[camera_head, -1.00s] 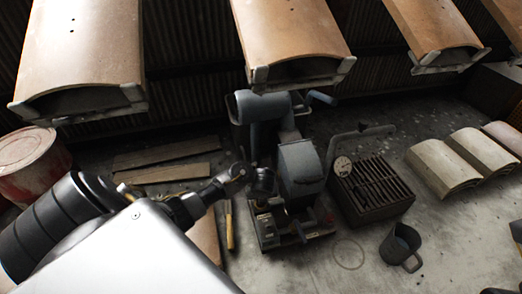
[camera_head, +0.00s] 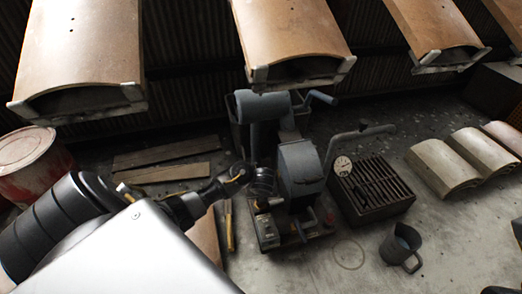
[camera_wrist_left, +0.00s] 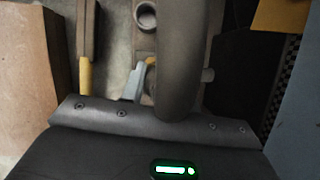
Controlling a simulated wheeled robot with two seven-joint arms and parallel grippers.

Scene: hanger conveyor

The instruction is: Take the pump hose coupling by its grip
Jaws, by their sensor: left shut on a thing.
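My left gripper (camera_head: 246,176) reaches in from the left to the grey pump machine (camera_head: 299,170) on the floor. It is shut on a dark ribbed piece, apparently the pump hose coupling (camera_head: 263,182), at the machine's left side. The fingers are small and dark here, so their exact seat on the grip is unclear. In the left wrist view a thick, curved grey-brown body (camera_wrist_left: 181,60) fills the middle just in front of the gripper's palm. It hides most of what is between the fingers. My right gripper is not seen.
Curved clay tiles (camera_head: 300,35) hang overhead along the back. A yellow-handled tool (camera_head: 229,232) lies left of the machine. A slatted dark box (camera_head: 371,190) and a grey mug (camera_head: 401,246) stand to its right. A red and white bucket (camera_head: 30,165) is at far left.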

